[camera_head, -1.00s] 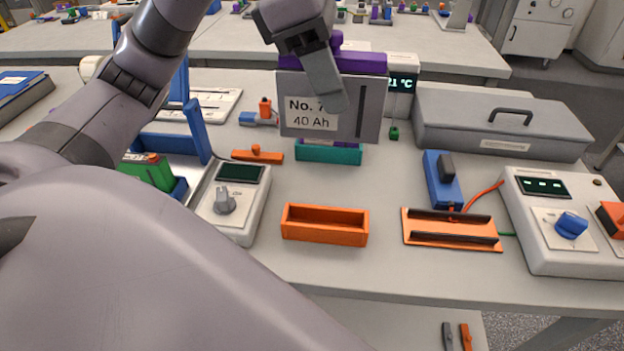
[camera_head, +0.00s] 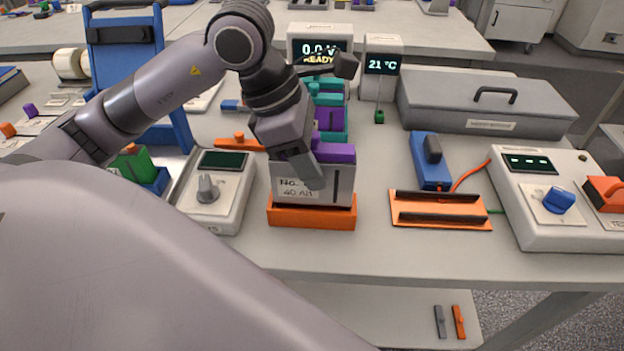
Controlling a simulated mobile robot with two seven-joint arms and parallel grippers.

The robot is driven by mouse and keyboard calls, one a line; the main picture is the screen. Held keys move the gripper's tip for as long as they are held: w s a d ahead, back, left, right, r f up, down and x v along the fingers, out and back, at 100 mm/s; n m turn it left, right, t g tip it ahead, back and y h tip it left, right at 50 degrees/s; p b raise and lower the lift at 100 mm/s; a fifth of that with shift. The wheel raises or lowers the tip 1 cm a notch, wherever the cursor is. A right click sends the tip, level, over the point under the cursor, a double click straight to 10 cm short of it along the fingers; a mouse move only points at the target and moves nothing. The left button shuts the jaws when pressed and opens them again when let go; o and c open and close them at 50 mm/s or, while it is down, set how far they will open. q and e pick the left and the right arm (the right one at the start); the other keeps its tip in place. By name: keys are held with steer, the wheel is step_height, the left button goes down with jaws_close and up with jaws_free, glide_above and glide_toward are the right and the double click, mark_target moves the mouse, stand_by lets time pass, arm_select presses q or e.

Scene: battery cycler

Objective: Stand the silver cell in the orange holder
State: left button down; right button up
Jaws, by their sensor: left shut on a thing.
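The silver cell (camera_head: 338,189), with a purple top and a white label reading 40 Ah, stands upright at the orange holder (camera_head: 312,217). Its lower edge is hidden behind the holder's front wall, so it looks to be inside; whether it touches the bottom cannot be seen. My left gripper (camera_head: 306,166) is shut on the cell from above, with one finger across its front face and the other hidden. My right gripper is not in view.
A grey tester with a knob (camera_head: 218,190) stands close left of the holder. An orange slotted plate (camera_head: 440,211) lies to the right. Teal and purple items (camera_head: 328,118) stand behind. The bench strip in front is clear.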

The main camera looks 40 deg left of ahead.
arm_select(q)
steer(key=shift+f, duration=1.85)
steer(key=shift+f+b, duration=0.15)
steer(key=shift+b, duration=0.15)
steer(key=c, duration=0.8)
jaws_free()
steer(key=shift+o, duration=0.2)
steer(key=shift+a+r, duration=0.15)
steer(key=shift+r, duration=0.35)
steer(key=p+v, duration=0.1)
steer(key=v, duration=1)
steer(key=shift+s+r, duration=0.15)
